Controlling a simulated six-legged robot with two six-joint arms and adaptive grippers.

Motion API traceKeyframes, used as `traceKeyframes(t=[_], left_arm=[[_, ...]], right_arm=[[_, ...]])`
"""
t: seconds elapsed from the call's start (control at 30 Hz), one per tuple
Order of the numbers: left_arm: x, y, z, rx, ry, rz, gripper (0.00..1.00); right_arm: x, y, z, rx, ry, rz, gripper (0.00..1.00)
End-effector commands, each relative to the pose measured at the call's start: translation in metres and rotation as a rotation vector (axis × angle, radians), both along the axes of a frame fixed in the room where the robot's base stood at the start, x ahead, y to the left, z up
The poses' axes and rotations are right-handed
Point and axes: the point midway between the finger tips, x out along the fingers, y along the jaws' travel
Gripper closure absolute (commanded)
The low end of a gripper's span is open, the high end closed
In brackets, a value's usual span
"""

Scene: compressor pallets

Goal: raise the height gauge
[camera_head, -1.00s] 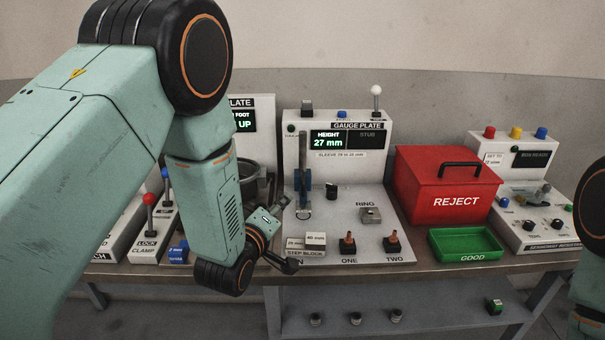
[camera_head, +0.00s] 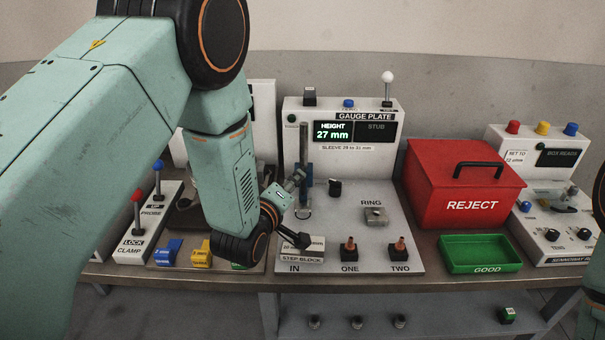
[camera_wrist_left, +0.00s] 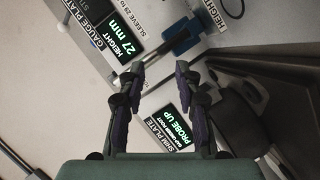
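The height gauge is a dark upright post with a blue slider (camera_head: 307,172) on the gauge plate (camera_head: 360,190). Its display (camera_head: 332,131) reads HEIGHT 27 mm. My left gripper (camera_head: 299,178) is beside the post, close to the slider on its left. In the left wrist view, my left gripper (camera_wrist_left: 160,72) is open and empty between its fingers. The blue slider (camera_wrist_left: 181,38) lies just beyond the fingertips there, and I see no clear contact. My right gripper is out of view.
The step block (camera_head: 302,250) sits below my left wrist. A ring block (camera_head: 375,216) and stubs ONE (camera_head: 349,251) and TWO (camera_head: 399,249) stand on the plate. The red REJECT box (camera_head: 465,185) and green GOOD tray (camera_head: 480,255) are to the right.

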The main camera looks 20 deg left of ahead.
Motion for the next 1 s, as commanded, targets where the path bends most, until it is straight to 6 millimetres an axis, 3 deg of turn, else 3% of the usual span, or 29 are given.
traceKeyframes(t=[0.4, 0.83, 1.0], left_arm=[[0.053, -0.004, -0.013, 0.000, 0.001, 0.001, 0.66], [0.063, -0.004, -0.014, 0.000, 0.002, 0.001, 0.66], [0.063, -0.004, -0.014, 0.000, 0.001, 0.001, 0.81]], right_arm=[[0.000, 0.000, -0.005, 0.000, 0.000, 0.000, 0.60], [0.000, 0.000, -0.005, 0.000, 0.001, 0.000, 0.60], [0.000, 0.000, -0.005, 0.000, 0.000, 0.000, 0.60]])
